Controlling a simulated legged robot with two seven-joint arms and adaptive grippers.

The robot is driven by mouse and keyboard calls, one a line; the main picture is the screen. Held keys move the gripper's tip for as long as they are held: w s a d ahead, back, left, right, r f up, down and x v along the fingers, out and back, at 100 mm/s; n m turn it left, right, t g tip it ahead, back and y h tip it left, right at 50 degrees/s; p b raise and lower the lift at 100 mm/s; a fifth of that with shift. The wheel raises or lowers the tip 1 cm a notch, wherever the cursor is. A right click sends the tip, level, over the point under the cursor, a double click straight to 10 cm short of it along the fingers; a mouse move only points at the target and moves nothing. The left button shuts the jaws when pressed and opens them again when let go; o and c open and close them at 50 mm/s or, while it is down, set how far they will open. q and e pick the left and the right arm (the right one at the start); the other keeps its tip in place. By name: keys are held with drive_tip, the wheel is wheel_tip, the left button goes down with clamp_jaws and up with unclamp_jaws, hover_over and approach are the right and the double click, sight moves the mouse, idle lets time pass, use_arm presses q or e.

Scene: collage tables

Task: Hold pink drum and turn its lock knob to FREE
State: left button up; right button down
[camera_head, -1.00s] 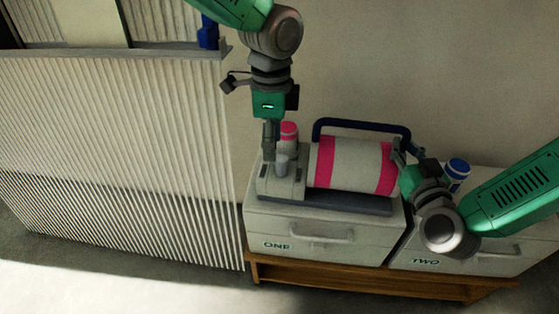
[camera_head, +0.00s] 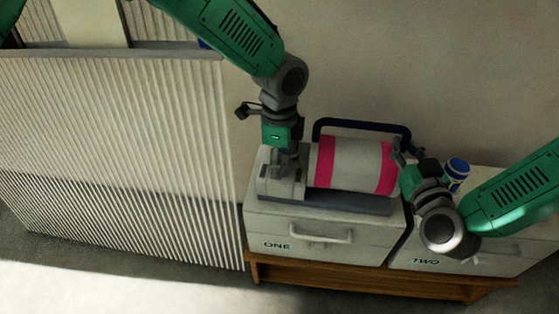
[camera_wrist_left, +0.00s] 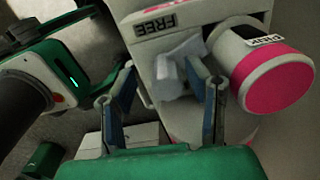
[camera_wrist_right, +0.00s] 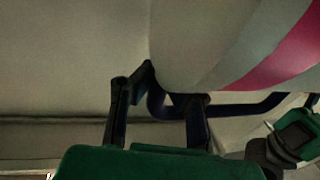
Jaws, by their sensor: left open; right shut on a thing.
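The drum (camera_head: 345,165), pale with pink bands, lies on its cradle on drawer unit ONE; its dark blue handle (camera_head: 350,124) arches behind it. The right wrist view shows the drum (camera_wrist_right: 205,45) and handle (camera_wrist_right: 240,108). My right gripper (camera_head: 399,152) is shut on the handle at the drum's right end. My left gripper (camera_head: 288,168) points down at the block left of the drum. In the left wrist view its open fingers (camera_wrist_left: 165,78) stand either side of the pale lock knob (camera_wrist_left: 178,68), below the FREE label (camera_wrist_left: 156,24). Finger contact is unclear.
A blue-capped jar (camera_head: 456,172) stands behind my right arm on unit TWO (camera_head: 425,262). A corrugated panel (camera_head: 110,150) fills the left side.

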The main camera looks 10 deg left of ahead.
use_arm(q)
drive_tip(key=shift+f, duration=0.15)
clamp_jaws()
drive_tip(key=shift+n, duration=0.5)
drive_tip(key=n, duration=0.5)
drive_tip(key=shift+n, duration=0.3)
drive_tip(key=n, duration=0.4)
drive_tip(key=shift+a+n, duration=0.1)
drive_tip(key=shift+n, duration=1.4)
use_arm(e)
drive_tip(key=shift+d, duration=0.1)
drive_tip(key=shift+w, duration=0.1)
